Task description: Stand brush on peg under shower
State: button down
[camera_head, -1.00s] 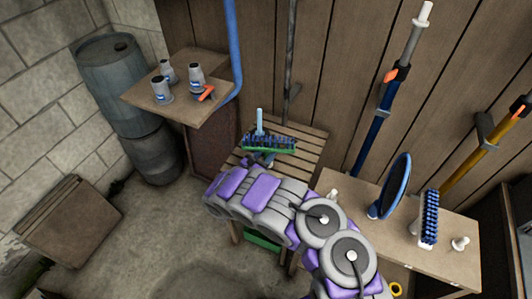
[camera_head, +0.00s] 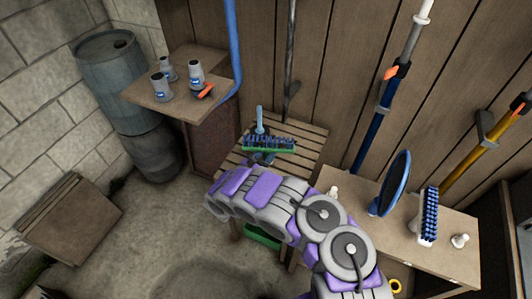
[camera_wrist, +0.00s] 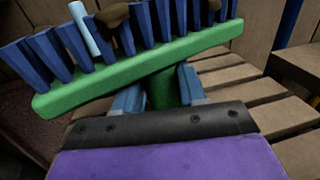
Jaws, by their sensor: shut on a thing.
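A green brush with blue bristles (camera_head: 268,144) is in my gripper (camera_head: 263,158), above the slatted bench. In the wrist view, the brush (camera_wrist: 150,68) lies across the picture, slightly tilted, bristles up. My gripper (camera_wrist: 160,95) is shut on the green stub under its middle. A light blue post (camera_head: 259,119) shows upright behind the brush. It also shows in the wrist view (camera_wrist: 84,30), partly hidden by bristles. I cannot tell whether this post is the peg or touches the brush. I cannot make out a shower for certain.
The slatted bench (camera_head: 305,132) stands against the plank wall. A left shelf (camera_head: 140,96) holds several grey bottles. A right table (camera_head: 400,236) carries a round mirror (camera_head: 395,184), another blue-bristled brush (camera_head: 429,215) and a white knob (camera_head: 460,240). Poles lean behind it.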

jog(key=shift+f, duration=0.4)
dwell(0.5)
jog(key=shift+c, duration=0.5)
grip_release()
dwell(0.5)
jog(key=shift+p+v, duration=1.35)
jog(key=shift+v, duration=4.15)
